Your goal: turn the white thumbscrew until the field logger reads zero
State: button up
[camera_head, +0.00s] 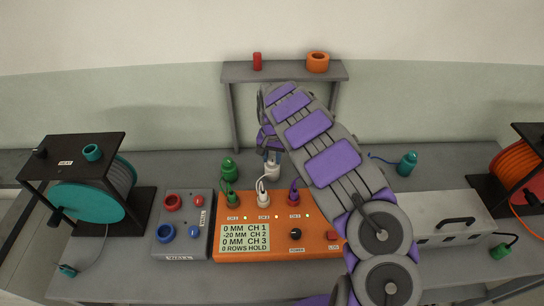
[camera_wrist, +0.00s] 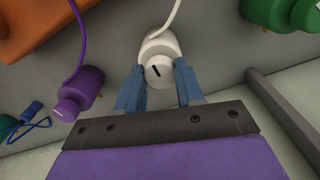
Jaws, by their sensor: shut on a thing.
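The field logger (camera_head: 277,240) is an orange box on the bench. Its display (camera_head: 246,237) reads 0 MM CH 1, -20 MM CH 2, 0 MM CH 3 and 0 ROWS HOLD. The white thumbscrew (camera_wrist: 159,74) shows in the wrist view as a round white end with a black slot mark, on a white body with a cable. My gripper (camera_wrist: 159,88) is shut on it, one blue finger on each side. In the head view, the white piece (camera_head: 272,171) stands behind the logger under my gripper (camera_head: 271,157), partly hidden by my arm.
A green unit (camera_head: 229,168) stands left of the white one, and a teal one (camera_head: 407,163) stands to the right. A grey box with red and blue sockets (camera_head: 183,225) sits left of the logger. Cable reels flank the bench. A small shelf (camera_head: 284,72) rises behind.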

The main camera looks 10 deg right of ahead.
jog(key=shift+r+p, duration=0.1)
jog(key=shift+p, duration=0.2)
jog(key=shift+r+n+p, duration=0.1)
jog(key=shift+n+p, duration=0.6)
jog(key=shift+p, duration=0.05)
jog(key=shift+n+p, duration=1.1)
jog(key=shift+p, duration=0.15)
jog(key=n+p, duration=0.2)
jog(key=n, duration=0.1)
jog(key=shift+p, duration=0.35)
jog(key=shift+n+p, duration=0.8)
jog(key=shift+n, duration=0.3)
jog(key=shift+d+f, duration=0.1)
jog(key=shift+f, duration=0.1)
jog(key=o, duration=1)
jog(key=shift+o, duration=0.2)
